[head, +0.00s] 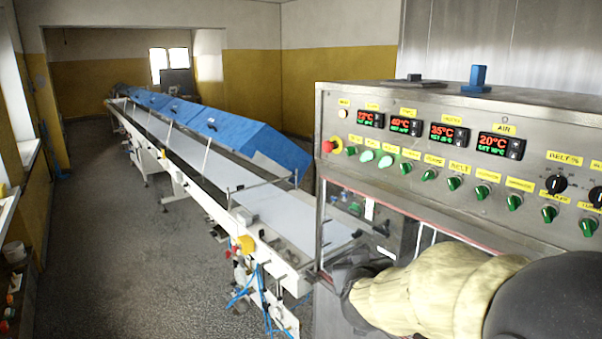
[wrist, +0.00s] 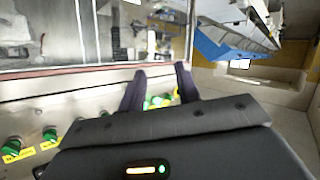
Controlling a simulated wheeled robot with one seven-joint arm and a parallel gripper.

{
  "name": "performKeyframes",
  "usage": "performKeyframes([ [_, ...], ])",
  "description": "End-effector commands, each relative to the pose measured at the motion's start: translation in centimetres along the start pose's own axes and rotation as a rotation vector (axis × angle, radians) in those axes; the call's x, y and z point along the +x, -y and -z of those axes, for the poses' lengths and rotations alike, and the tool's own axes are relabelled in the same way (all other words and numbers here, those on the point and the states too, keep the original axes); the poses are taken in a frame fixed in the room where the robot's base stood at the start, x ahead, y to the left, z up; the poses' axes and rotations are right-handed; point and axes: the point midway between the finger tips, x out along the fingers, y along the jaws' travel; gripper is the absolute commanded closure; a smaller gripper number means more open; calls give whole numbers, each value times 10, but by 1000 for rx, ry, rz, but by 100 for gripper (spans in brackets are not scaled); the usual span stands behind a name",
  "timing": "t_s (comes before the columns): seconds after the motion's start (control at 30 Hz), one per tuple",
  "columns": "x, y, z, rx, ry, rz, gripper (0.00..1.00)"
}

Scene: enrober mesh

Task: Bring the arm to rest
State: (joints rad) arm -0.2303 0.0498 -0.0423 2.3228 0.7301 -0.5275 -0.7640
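My arm reaches in from the lower right of the head view, in front of the steel control cabinet (head: 400,98), with a cream-yellow cover over part of it. My gripper (wrist: 160,84) shows in the wrist view as two dark fingers standing apart, with nothing held between them. Green knobs and yellow labels show beyond the gap. In the head view only a dark part shows at the arm's far end, and the fingers cannot be made out clearly.
The cabinet front carries temperature displays (head: 449,134), a red stop button (head: 328,146) and several green knobs (head: 454,183), close to my arm. A long conveyor (head: 265,221) with blue covers (head: 246,139) runs away to the left. The grey floor (head: 110,240) left of it is open.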

Motion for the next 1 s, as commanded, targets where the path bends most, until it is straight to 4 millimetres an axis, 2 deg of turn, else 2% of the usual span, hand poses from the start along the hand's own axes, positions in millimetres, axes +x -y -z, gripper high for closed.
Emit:
performKeyframes([
  [0.03,0,6,-23,10,56,55,67],
  [0.23,-22,26,-116,55,359,235,67],
  [0.4,-62,23,-198,81,673,283,67],
  [0.5,-86,14,-234,84,830,268,67],
  [0.6,-102,8,-252,85,921,248,67],
  [0.67,-106,5,-257,84,944,241,67],
  [1.0,-107,5,-256,84,948,241,67],
])
